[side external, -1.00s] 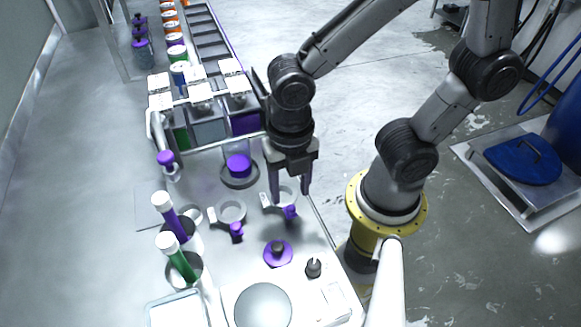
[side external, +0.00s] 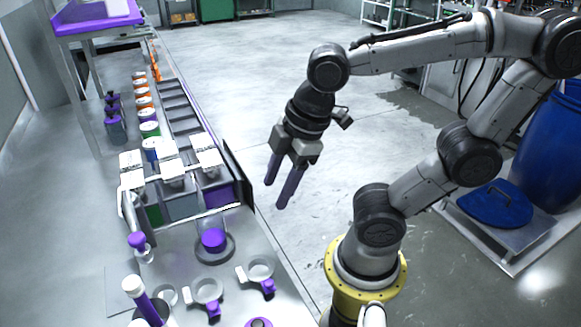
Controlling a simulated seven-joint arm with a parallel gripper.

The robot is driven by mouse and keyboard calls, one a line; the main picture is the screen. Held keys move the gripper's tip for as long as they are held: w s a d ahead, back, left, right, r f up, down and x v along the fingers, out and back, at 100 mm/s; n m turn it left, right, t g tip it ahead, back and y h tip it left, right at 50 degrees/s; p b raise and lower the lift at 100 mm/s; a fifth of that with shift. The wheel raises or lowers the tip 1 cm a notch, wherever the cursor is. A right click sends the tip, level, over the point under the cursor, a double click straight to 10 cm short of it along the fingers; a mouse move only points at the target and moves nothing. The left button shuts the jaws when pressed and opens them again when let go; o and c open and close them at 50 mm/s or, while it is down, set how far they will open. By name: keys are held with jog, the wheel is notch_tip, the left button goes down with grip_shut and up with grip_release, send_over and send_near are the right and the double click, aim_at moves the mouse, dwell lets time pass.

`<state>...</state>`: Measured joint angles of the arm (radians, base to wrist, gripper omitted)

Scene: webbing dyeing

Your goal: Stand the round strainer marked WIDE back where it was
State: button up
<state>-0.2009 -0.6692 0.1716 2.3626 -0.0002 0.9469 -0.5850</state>
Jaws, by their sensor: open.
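Two round grey strainers with purple handles stand at the near part of the bench. One strainer (side external: 207,289) is left of the other (side external: 261,267), which is close to the bench's right edge. No WIDE mark is readable on either. My gripper (side external: 276,195) hangs tilted in the air, up and to the right of the bench edge in the picture. Its two dark purple fingers are apart, with nothing between them. It is clear of both strainers.
A purple-topped item (side external: 213,239) sits on a round base behind the strainers. Dye tanks (side external: 180,207) with white lids stand farther back. A purple-capped tool (side external: 138,241) and a white-capped tube (side external: 135,287) stand at the left. The floor (side external: 350,130) right of the bench is open.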

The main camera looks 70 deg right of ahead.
jog(key=d+m, duration=0.1)
jog(key=m, duration=0.2)
jog(key=d+r+m+t, duration=0.1)
jog(key=m, duration=0.2)
jog(key=s+d+m, duration=0.1)
jog(key=m, duration=0.2)
jog(key=shift+s+d+r+t+h, duration=0.1)
jog(key=shift+d+r+t+h, duration=0.2)
jog(key=shift+t+h, duration=0.1)
